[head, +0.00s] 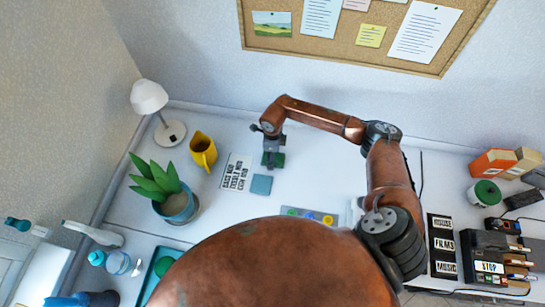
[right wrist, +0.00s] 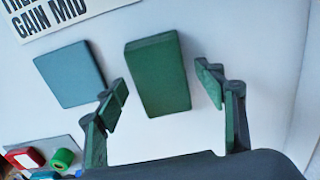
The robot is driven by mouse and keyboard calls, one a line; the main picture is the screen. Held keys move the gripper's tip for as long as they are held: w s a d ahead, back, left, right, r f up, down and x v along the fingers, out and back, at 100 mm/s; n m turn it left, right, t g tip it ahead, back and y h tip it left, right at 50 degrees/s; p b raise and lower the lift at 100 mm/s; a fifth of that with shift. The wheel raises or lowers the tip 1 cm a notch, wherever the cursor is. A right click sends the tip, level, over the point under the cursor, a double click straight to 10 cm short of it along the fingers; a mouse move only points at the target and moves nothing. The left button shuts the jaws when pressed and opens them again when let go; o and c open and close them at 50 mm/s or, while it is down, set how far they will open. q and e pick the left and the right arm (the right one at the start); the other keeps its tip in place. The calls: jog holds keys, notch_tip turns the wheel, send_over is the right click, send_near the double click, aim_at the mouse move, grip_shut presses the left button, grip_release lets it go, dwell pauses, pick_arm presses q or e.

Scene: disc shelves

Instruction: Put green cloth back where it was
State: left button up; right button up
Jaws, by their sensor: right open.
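The green cloth, a thick dark green folded block, lies flat on the white desk. It shows in the right wrist view (right wrist: 157,75) and partly under my right gripper in the head view (head: 280,160). My right gripper (head: 272,157) is above it, also seen in the right wrist view (right wrist: 164,88). Its two fingers are open, one on each side of the green cloth in the picture. I cannot tell the height of the fingertips above the desk. My left gripper is not in view.
A flat teal square (head: 261,184) lies beside the green cloth, near a printed word sheet (head: 236,172). A yellow mug (head: 203,151), potted plant (head: 163,190) and lamp (head: 150,100) stand left. Boxes crowd the right end.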

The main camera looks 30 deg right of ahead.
notch_tip(320, 180, up, 12)
jog(key=shift+f, duration=0.25)
